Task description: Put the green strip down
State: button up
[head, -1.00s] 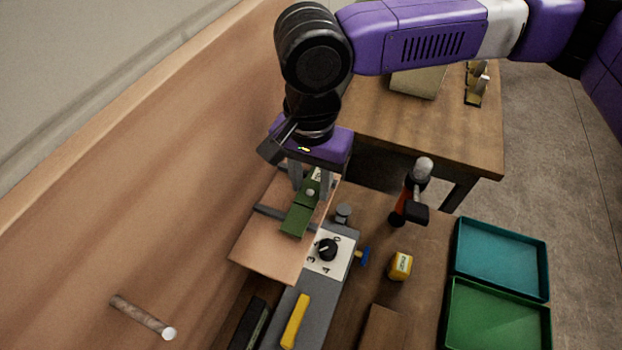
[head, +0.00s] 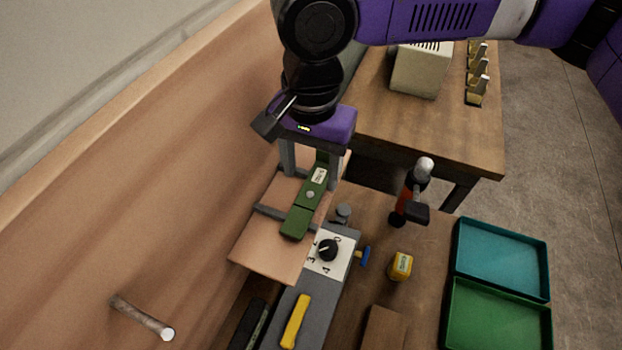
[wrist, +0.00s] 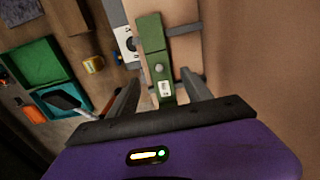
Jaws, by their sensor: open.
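The green strip (head: 309,204) lies along a tan panel (head: 268,245) that has grey bands across it, beside the wooden wall. It has a white label and a round grey stud. My gripper (head: 308,181) is open above the strip's far end, with one finger on each side and a gap to it. The wrist view shows the strip (wrist: 155,55) running away between the spread fingers of my gripper (wrist: 158,92). The strip's far end is partly hidden under the gripper in the head view.
A grey device with a dial (head: 328,251) and yellow handle (head: 295,321) stands right of the panel. A red-and-black tool (head: 409,196), a yellow block (head: 401,265), a teal tray (head: 503,258) and a green tray (head: 497,318) lie farther right. A peg (head: 142,318) sticks out from the wall.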

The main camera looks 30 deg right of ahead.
aim_at(311, 192)
notch_tip(311, 192, up, 8)
jog(key=shift+r, duration=0.2)
dwell(0.6)
